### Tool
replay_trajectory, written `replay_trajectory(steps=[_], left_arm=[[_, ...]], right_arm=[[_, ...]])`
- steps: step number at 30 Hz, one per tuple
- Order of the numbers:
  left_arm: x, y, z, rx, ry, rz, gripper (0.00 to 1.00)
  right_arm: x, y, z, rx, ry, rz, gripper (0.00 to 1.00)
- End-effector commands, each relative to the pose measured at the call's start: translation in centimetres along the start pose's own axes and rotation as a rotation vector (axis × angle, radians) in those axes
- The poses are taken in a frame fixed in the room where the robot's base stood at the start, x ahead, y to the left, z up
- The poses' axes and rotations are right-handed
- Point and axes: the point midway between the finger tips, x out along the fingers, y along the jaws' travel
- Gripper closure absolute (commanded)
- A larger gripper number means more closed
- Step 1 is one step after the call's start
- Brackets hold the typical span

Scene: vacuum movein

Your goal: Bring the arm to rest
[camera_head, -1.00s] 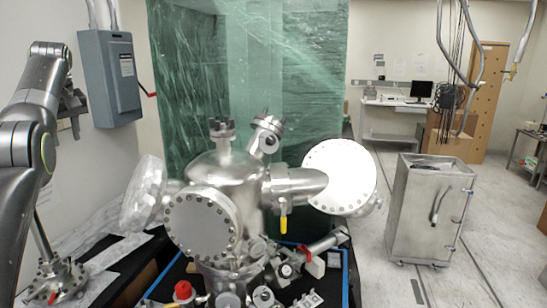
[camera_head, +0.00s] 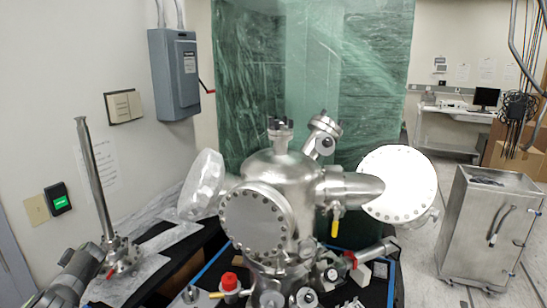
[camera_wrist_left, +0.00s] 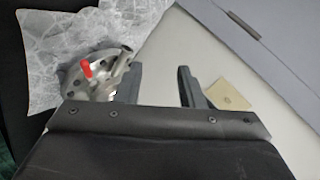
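My left gripper (camera_wrist_left: 160,76) is open in the left wrist view, with a gap between its two fingers and nothing held. In the head view, part of my left arm (camera_head: 72,278) shows low at the left edge; its fingers cannot be made out there. A metal flange piece with a red handle (camera_wrist_left: 88,70) lies on crumpled foil by the left finger in the wrist view, and whether they touch cannot be told. In the head view this flange piece (camera_head: 122,258) carries a tall upright rod. My right gripper is not in view.
A steel vacuum chamber (camera_head: 283,175) with round flanges stands in the middle, on a blue-edged bench (camera_head: 212,262). A green plastic curtain (camera_head: 310,70) hangs behind it. A metal cabinet (camera_head: 488,230) stands on the right, with open floor around it.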

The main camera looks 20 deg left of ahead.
Motion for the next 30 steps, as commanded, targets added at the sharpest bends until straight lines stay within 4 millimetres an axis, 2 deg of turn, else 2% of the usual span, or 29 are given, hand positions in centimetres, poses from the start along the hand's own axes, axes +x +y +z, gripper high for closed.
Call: replay_trajectory(steps=[1,6,9,15,22,24,29,30], left_arm=[[1.5,-0.2,2.8,0.055,0.003,-0.012,0.65],[5.0,-0.9,11.0,0.234,0.037,-0.027,0.65],[6.5,-1.6,16.0,0.339,0.054,-0.024,0.65],[7.9,-3.5,24.8,0.521,0.082,-0.001,0.65],[7.9,-5.8,33.1,0.682,0.100,0.041,0.65],[7.8,-1.8,35.1,0.652,0.090,0.094,0.65],[6.7,5.4,40.5,0.609,0.049,0.200,0.65],[6.2,7.5,41.9,0.597,0.038,0.229,0.65]], right_arm=[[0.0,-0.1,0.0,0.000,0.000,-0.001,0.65],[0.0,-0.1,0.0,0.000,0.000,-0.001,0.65],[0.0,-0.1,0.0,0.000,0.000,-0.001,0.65],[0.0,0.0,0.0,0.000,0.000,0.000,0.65],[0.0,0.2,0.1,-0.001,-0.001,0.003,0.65],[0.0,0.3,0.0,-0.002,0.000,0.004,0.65],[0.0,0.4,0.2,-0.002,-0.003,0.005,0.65],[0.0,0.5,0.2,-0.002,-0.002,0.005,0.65]])
